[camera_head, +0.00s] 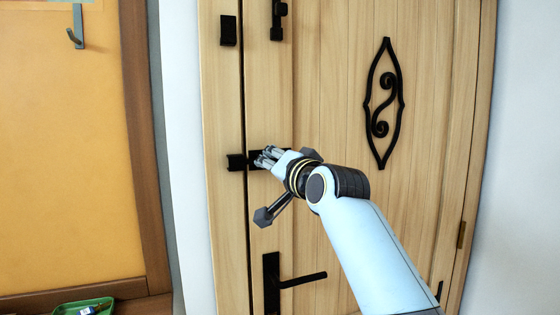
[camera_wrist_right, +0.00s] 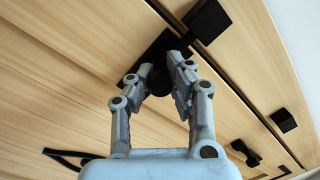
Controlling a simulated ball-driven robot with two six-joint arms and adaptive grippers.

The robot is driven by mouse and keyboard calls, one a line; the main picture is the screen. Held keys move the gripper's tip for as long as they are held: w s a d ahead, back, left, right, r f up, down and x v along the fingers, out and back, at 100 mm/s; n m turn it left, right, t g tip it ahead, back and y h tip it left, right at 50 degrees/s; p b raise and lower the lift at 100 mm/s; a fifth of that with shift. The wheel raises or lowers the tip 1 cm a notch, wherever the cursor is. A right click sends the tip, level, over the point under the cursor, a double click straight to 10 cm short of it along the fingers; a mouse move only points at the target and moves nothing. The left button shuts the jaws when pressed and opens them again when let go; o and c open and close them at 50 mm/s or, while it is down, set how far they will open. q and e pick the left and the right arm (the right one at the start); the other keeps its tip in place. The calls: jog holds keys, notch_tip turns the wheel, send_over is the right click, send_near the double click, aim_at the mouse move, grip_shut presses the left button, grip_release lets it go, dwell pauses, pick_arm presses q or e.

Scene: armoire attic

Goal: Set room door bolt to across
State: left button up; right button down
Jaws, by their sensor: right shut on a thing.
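The room door (camera_head: 335,190) is light wood and looks closed. Its black bolt plate (camera_head: 255,160) sits on the left part of the door, largely hidden behind my right gripper (camera_head: 268,157). A black keeper (camera_head: 236,162) sits just left of it, across the dark door gap. In the right wrist view, my right gripper (camera_wrist_right: 160,84) is shut on the bolt's round dark knob (camera_wrist_right: 158,82), with the bolt plate (camera_wrist_right: 157,52) behind and the keeper (camera_wrist_right: 207,20) beyond. My left gripper is not in view.
A second black latch (camera_head: 278,20) and a black block (camera_head: 228,30) sit higher up. A lever handle (camera_head: 303,280) is below my gripper. A scroll ornament (camera_head: 383,103) is on the door. At left are a wall hook (camera_head: 75,38) and a green tray (camera_head: 66,310).

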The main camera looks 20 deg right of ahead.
jog(key=c, duration=1.3)
grip_release()
jog(key=shift+s+a+r, duration=0.1)
jog(key=shift+a+r, duration=0.1)
jog(key=shift+a, duration=0.15)
jog(key=shift+o, duration=0.8)
jog(key=shift+d+f, duration=0.1)
jog(key=shift+d, duration=0.1)
jog(key=shift+s, duration=0.3)
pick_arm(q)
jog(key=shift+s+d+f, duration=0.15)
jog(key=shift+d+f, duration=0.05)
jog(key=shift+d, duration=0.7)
pick_arm(e)
jog(key=s+d, duration=0.1)
jog(key=s, duration=1)
jog(key=shift+s+d, duration=0.25)
jog(key=shift+d, duration=0.1)
